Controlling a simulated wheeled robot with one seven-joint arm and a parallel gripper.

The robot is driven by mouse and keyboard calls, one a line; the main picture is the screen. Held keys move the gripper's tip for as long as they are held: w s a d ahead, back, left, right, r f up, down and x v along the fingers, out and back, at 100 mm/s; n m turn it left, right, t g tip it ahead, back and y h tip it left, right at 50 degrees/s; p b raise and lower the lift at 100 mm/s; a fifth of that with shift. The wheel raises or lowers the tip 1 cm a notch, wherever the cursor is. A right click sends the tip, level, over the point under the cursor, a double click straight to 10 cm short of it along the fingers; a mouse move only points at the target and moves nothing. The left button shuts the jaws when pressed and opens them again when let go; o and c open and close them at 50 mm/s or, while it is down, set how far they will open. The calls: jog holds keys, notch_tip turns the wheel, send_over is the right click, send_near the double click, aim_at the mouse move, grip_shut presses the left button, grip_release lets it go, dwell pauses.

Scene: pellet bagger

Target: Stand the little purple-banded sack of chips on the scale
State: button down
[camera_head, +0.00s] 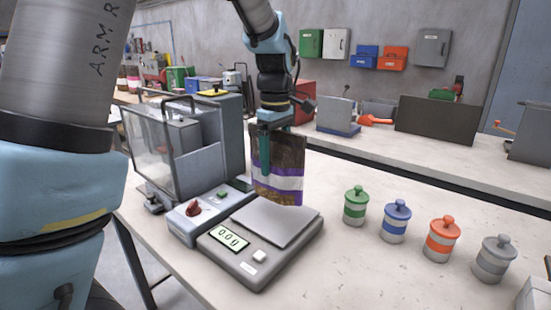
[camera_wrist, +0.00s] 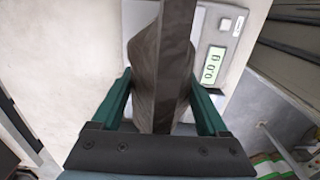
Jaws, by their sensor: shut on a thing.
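The little sack of chips (camera_head: 287,181), brown with a white band edged in purple, hangs upright in my gripper (camera_head: 265,150). In the wrist view the sack (camera_wrist: 165,65) is a grey-brown shape between the green fingers of my gripper (camera_wrist: 163,98). The fingers are shut on it. The scale (camera_head: 262,240) stands on the table and its display reads 0.0 g. The sack's lower edge is at the back of the scale's plate (camera_head: 275,220) in the head view; I cannot see whether it touches. The scale (camera_wrist: 222,45) also shows beyond the sack in the wrist view.
A bagging machine (camera_head: 180,150) with a clear-sided bin stands left of the scale, its control box (camera_head: 197,212) against it. Green (camera_head: 355,205), blue (camera_head: 396,220), orange (camera_head: 441,240) and grey (camera_head: 493,260) lidded jars stand to the right. The tabletop between scale and jars is clear.

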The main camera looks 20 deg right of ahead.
jog(key=shift+f+b, duration=1.2)
jog(key=shift+f, duration=0.15)
jog(key=shift+f+b, duration=0.45)
jog(key=shift+f, duration=0.6)
jog(key=shift+f, duration=0.1)
jog(key=shift+f, duration=0.35)
grip_release()
